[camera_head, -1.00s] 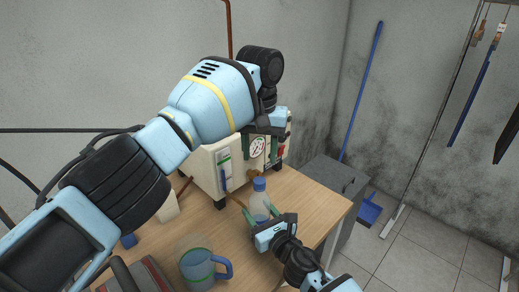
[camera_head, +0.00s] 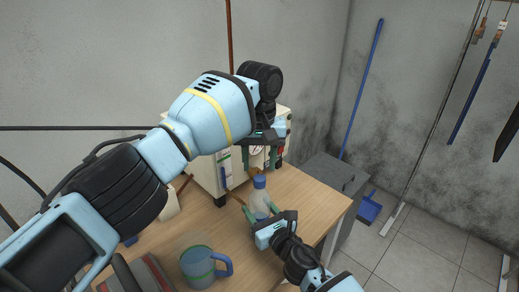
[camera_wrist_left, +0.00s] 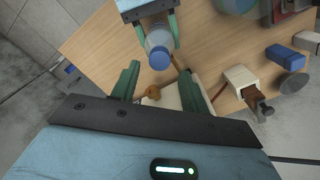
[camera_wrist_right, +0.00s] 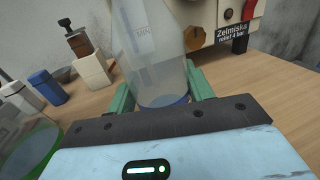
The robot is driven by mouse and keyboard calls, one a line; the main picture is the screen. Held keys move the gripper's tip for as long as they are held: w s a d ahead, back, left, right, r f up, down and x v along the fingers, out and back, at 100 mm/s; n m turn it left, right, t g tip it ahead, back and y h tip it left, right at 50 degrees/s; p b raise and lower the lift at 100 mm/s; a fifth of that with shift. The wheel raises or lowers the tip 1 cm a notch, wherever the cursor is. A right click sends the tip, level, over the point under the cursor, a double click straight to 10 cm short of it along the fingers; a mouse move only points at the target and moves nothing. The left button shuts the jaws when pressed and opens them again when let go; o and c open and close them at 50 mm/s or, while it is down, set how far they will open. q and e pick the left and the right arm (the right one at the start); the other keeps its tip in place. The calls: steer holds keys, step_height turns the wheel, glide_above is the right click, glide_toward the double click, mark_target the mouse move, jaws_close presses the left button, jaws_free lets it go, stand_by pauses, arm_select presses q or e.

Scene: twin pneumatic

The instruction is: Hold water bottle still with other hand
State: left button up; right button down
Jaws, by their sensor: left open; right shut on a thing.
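The water bottle (camera_head: 259,198) is a clear bottle with a blue cap, upright at the table's right side. My right gripper (camera_head: 265,222) is shut around its lower body; in the right wrist view the bottle (camera_wrist_right: 157,55) sits between the green fingers. My left gripper (camera_head: 260,155) is open and empty, above and behind the bottle in front of the white machine. In the left wrist view, the blue cap (camera_wrist_left: 159,58) lies just beyond the open fingers (camera_wrist_left: 160,88), apart from them.
The white machine (camera_head: 206,175) with a gauge stands at the table's back. A grey cabinet (camera_head: 335,176) is beyond the table's right edge. Bare tabletop (camera_head: 310,200) lies right of the bottle.

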mark_target(260, 178)
arm_select(q)
steer(key=shift+f, duration=2.25)
steer(key=shift+c, duration=0.4)
jaws_close()
steer(key=m, duration=0.4)
steer(key=shift+m, duration=0.3)
steer(key=m, duration=0.3)
steer(key=shift+m, duration=0.3)
steer(key=shift+o, duration=0.8)
jaws_free()
